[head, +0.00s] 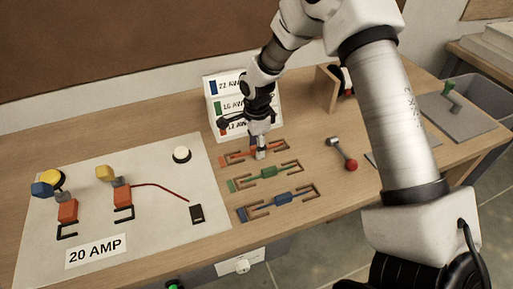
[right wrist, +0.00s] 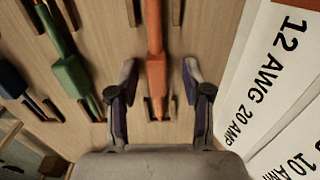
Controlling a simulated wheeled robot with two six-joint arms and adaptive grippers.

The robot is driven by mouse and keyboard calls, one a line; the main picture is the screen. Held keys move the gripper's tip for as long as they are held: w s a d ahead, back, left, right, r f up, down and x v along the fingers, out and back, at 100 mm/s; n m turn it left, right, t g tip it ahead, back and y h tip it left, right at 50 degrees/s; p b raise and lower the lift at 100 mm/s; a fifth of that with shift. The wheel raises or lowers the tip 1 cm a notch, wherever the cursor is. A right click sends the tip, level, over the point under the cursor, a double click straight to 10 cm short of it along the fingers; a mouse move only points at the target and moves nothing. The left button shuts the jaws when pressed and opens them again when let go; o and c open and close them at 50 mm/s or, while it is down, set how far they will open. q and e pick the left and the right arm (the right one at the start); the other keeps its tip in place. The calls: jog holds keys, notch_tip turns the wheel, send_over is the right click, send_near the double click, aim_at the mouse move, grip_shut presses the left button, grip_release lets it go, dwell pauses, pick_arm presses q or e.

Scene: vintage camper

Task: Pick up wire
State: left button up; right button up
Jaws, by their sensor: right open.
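Three wires lie in bracket-shaped holders on the wooden table: an orange wire (head: 234,159), a green wire (head: 268,172) and a blue wire (head: 262,207). My right gripper (head: 259,152) is low over the orange wire and partly hides it in the head view. In the right wrist view my right gripper (right wrist: 160,88) is open, its fingers on either side of the orange wire (right wrist: 156,70) with gaps to both. The green wire (right wrist: 69,74) and the blue wire (right wrist: 13,82) lie to the left there. My left gripper is not in view.
A pale panel (head: 150,230) labelled 20 AMP holds terminals and a thin red lead at left. An AWG chart (head: 225,86) stands behind the wires and shows at right in the wrist view (right wrist: 270,80). A red-ended tool (head: 345,156) lies to the right.

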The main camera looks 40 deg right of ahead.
jog(key=shift+s+r, duration=0.15)
jog(key=shift+c, duration=1.1)
jog(key=shift+s, duration=0.1)
jog(key=c, duration=0.5)
grip_shut()
jog(key=shift+r, duration=0.1)
jog(key=shift+w+r+b, duration=0.2)
jog(key=shift+r+b, duration=0.15)
jog(key=shift+r, duration=0.3)
jog(key=shift+s+a+r+b, duration=0.15)
jog(key=shift+s+r+b, duration=0.1)
jog(key=shift+r, duration=0.2)
jog(key=shift+s+a+r+b, duration=0.1)
jog(key=shift+s+r+b, duration=0.1)
jog(key=shift+r, duration=0.25)
jog(key=s+a+b, duration=0.1)
jog(key=s+a, duration=0.1)
jog(key=s, duration=0.2)
jog(key=s+a+r+b, duration=0.1)
jog(key=s+a, duration=0.2)
jog(key=s, duration=0.1)
jog(key=s+a+b, duration=0.1)
jog(key=s+a, duration=0.1)
jog(key=s, duration=0.2)
jog(key=shift+a+r, duration=0.15)
jog(key=shift+r, duration=0.1)
jog(key=shift+s+a, duration=0.25)
jog(key=shift+s, duration=0.25)
